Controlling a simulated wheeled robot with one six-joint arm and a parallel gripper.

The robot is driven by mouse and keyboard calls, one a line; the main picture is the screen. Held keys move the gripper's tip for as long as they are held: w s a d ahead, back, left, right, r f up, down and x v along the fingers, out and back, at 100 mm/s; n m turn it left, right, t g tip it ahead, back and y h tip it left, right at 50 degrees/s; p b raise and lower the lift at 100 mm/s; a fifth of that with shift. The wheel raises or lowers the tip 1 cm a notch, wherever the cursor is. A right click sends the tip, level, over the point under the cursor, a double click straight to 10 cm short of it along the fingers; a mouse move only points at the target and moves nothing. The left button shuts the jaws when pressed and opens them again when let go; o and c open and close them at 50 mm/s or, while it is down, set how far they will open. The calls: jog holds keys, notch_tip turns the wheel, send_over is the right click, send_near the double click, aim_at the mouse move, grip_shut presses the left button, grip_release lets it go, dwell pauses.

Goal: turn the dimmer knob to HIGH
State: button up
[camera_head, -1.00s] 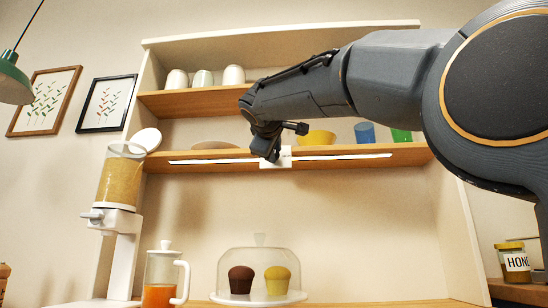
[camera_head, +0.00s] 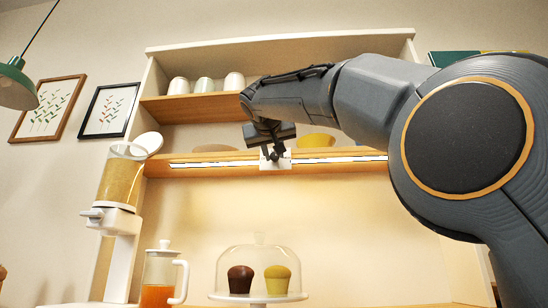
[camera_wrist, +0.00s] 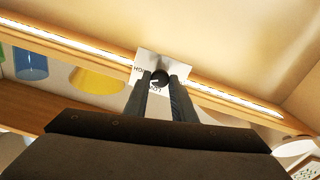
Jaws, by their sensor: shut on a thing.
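The dark round dimmer knob (camera_wrist: 159,78) sits on a small white plate (camera_wrist: 168,63) in the wrist view. Lettering shows on the plate left of the knob and below it, partly covered and too small to read surely. The knob's pointer is not clear. My gripper (camera_wrist: 160,82) has one finger on each side of the knob and is shut on it. In the head view the plate (camera_head: 284,164) is on the front of the lower shelf, and my gripper (camera_head: 273,156) is against it, hiding the knob.
A lit light strip (camera_head: 340,161) runs along the shelf edge. A yellow bowl (camera_head: 316,140) stands on that shelf; it also shows in the wrist view (camera_wrist: 95,81), near a blue cup (camera_wrist: 31,66). A glass dome (camera_head: 259,262) over muffins and a jug (camera_head: 160,275) are below.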

jog(key=m+b, duration=0.1)
jog(key=m, duration=0.4)
jog(key=shift+f, duration=0.1)
jog(key=shift+m+b, duration=0.3)
dwell(0.4)
jog(key=o, duration=1.1)
jog(key=shift+c, duration=0.2)
jog(key=s, duration=0.7)
jog(key=shift+s+a, duration=0.15)
jog(key=shift+s, duration=0.2)
